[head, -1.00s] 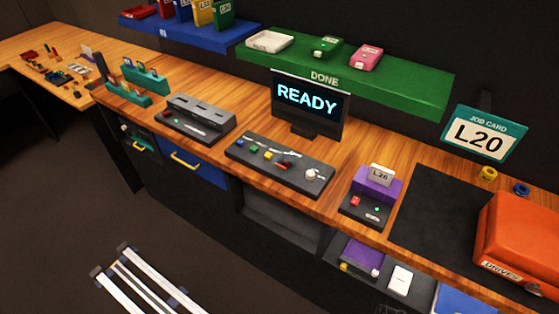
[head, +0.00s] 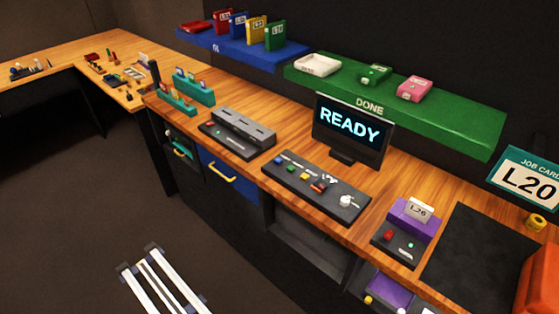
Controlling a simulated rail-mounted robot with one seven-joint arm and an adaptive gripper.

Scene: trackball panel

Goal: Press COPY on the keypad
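A dark panel (head: 330,203) with a row of small coloured buttons lies on the wooden bench in front of the screen. Its buttons include a green one (head: 291,168), a yellow one (head: 304,175) and a red one (head: 322,187). A white ball (head: 345,201) sits near its right end. I cannot read any COPY label, so I cannot tell which button bears it. The screen (head: 349,127) behind the panel shows READY. My gripper is not in view, and nothing touches the panel.
A grey slotted unit (head: 244,126) stands left of the panel. A purple block with an L26 card (head: 420,209) stands to its right, before a black mat (head: 484,250). A green DONE shelf (head: 456,122) and a blue shelf (head: 244,53) hang behind. Dark floor lies in front.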

